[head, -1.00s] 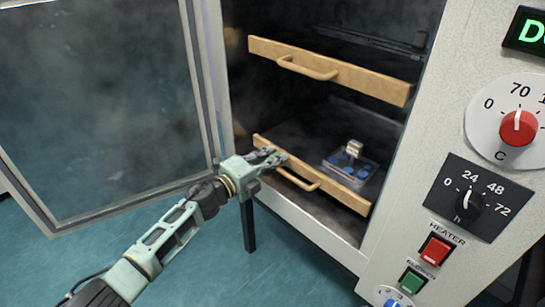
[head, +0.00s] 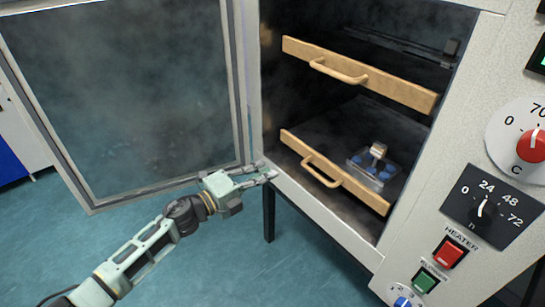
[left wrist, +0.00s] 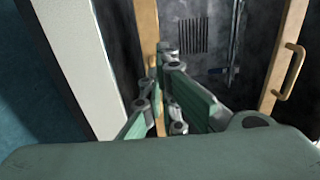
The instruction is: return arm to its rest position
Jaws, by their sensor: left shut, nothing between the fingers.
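My left gripper (head: 266,173) is shut and empty in the head view. Its arm comes in from the lower left. The fingertips are just left of the oven's lower wooden drawer front (head: 335,172), apart from its handle (head: 322,170) in the picture. In the left wrist view the fingers (left wrist: 165,62) point toward the oven's interior, with a wooden drawer edge (left wrist: 147,40) just beyond them. My right gripper is not in view.
The oven door (head: 120,100) stands open at the left, close to my left arm. An upper drawer front (head: 360,75) is above. A clear tray with blue pieces (head: 376,168) sits behind the lower one. The control panel (head: 450,215) is at the right. Floor below is clear.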

